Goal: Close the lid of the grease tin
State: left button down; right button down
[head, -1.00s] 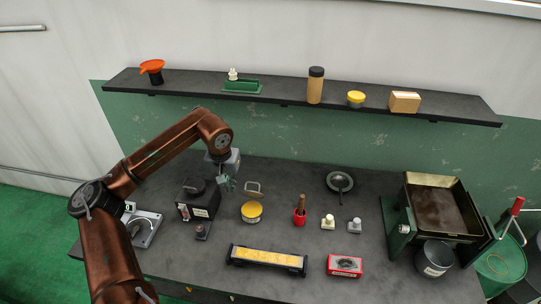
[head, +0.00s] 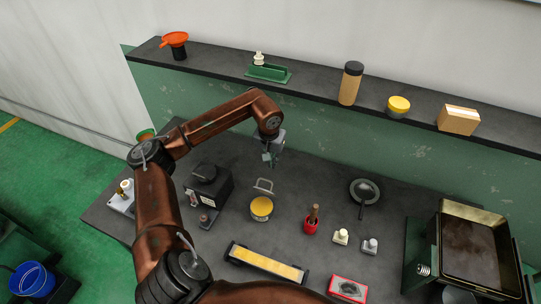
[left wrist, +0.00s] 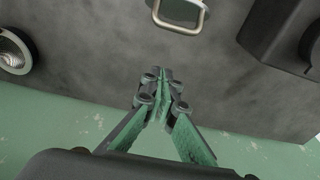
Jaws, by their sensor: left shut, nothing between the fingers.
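The grease tin (head: 262,208) is a small round tin, yellow on top, standing on the dark bench. A pale upright loop-shaped part, seemingly its raised lid (head: 264,186), stands at its back edge. My left gripper (head: 268,158) is behind and above this part, apart from it, with its fingers shut and empty. In the left wrist view the shut fingers (left wrist: 162,78) point toward the bench, and the pale loop (left wrist: 180,14) shows at the top edge. The tin's body is out of that view. My right gripper is not in view.
A black box (head: 208,184) stands left of the tin, a red cup (head: 311,222) to its right. A yellow tray (head: 266,263) lies in front. A dark dish (head: 364,191) stands further right. The shelf (head: 324,82) runs behind my gripper.

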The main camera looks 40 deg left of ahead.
pick_arm(q)
jog(key=s+f, duration=0.1)
jog(key=s+d+f+p, duration=0.1)
jog(key=s, duration=0.1)
jog(key=shift+s+f, duration=0.2)
jog(key=shift+f, duration=0.15)
dwell(0.3)
